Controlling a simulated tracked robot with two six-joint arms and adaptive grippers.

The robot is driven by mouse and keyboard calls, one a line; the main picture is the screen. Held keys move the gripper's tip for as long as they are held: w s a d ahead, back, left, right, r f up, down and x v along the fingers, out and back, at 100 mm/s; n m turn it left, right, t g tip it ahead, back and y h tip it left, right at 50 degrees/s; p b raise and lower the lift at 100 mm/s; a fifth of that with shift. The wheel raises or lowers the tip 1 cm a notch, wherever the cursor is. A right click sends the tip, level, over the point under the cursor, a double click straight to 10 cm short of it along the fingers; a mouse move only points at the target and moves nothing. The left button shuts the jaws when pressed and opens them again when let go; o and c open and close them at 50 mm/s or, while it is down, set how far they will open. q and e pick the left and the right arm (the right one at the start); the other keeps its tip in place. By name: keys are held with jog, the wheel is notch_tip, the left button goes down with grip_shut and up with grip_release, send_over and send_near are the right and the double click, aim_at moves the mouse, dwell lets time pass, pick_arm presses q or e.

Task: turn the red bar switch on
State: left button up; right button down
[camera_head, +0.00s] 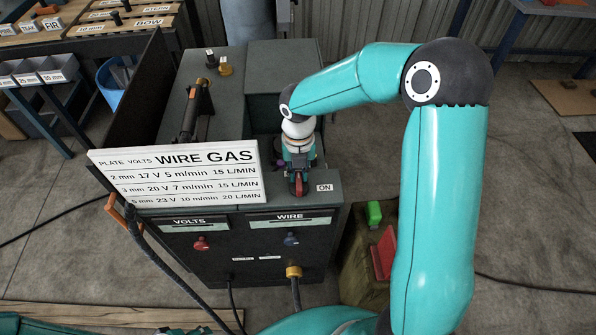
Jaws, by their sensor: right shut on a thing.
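The red bar switch (298,187) sits on the top front ledge of the dark grey welding machine (262,100). An ON label (324,187) is just to the right of the switch. My right gripper (298,176) reaches down over the switch from behind and is shut on it. The gripper hides much of the bar, so I cannot tell its exact angle. My left gripper is not in view; only teal parts of my arm show along the bottom edge.
A white settings board (177,176) stands left of the switch. Below are a red VOLTS knob (201,243) and a blue WIRE knob (291,239). A torch with an orange handle (122,212) hangs at the left. A green block (374,213) lies on a crate at right.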

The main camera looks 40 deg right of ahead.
aim_at(308, 187)
jog(key=m, duration=0.3)
jog(key=m+b, duration=0.1)
jog(key=shift+s+d+m, duration=0.3)
jog(key=shift+d, duration=0.05)
jog(key=m, duration=0.2)
jog(key=s+m+b, duration=0.1)
jog(key=m, duration=0.1)
jog(key=shift+d+m+b, duration=0.2)
jog(key=shift+m+b, duration=0.1)
jog(key=m+b, duration=0.1)
jog(key=m, duration=0.3)
jog(key=shift+s+m+b, duration=0.3)
jog(key=shift+s+b, duration=0.05)
jog(key=shift+s, duration=0.05)
jog(key=shift+s+a+r+m+b, duration=0.1)
jog(key=shift+m+b, duration=0.1)
jog(key=shift+m, duration=0.5)
jog(key=shift+s+a+f+m+b, duration=0.15)
jog(key=shift+m+b, duration=0.1)
jog(key=shift+m, duration=0.45)
jog(key=shift+s+d+r+m+b, duration=0.1)
jog(key=shift+r+m+b, duration=0.1)
jog(key=shift+m, duration=0.5)
jog(key=c, duration=1.1)
grip_release()
